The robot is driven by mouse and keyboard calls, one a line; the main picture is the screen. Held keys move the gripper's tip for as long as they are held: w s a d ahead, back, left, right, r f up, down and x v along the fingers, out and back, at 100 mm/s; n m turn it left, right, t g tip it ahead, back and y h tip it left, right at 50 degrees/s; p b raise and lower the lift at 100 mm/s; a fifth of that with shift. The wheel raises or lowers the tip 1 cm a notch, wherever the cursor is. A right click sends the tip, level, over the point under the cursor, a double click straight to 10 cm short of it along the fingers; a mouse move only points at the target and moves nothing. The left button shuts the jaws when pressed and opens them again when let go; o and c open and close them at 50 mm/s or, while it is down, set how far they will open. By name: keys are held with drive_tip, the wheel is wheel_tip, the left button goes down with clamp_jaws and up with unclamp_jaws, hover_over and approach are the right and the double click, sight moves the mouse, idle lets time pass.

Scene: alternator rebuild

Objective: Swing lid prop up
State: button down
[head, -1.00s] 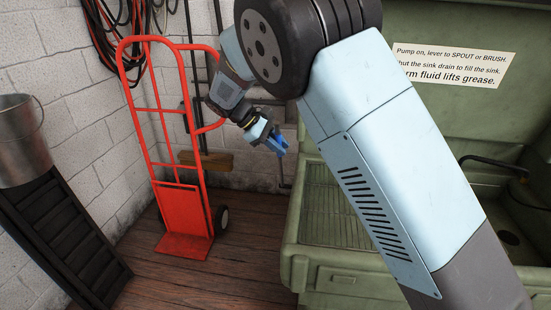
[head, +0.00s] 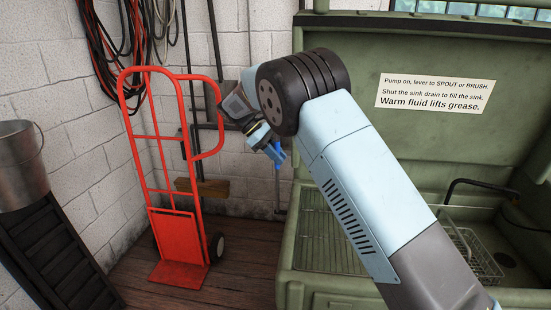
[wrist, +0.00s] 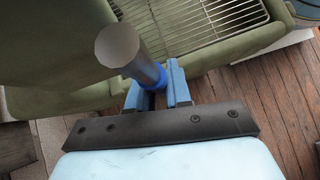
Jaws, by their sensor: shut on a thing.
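The lid prop shows in the wrist view as a grey round rod (wrist: 143,65) with a blue collar. My gripper (wrist: 155,88) is shut around it near the collar. In the head view my gripper (head: 274,150) is small, at the left side of the green parts washer. The thin rod (head: 278,190) below it hangs about upright, close to the washer's left edge. The green lid (head: 350,60) stands open at the back with a label on it. My arm hides part of the basin and lid, and the prop's upper part is not clear.
A red hand truck (head: 180,250) stands left of my gripper, close by. A broom (head: 200,187) leans on the white brick wall behind it. A wire basket (head: 485,265) sits in the washer's basin. A metal bucket (head: 20,170) is at the far left. Some wooden floor is clear.

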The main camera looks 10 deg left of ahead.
drive_tip(key=shift+f, duration=0.2)
drive_tip(key=c, duration=1.1)
unclamp_jaws()
drive_tip(key=shift+r, duration=0.1)
drive_tip(key=shift+c, duration=0.2)
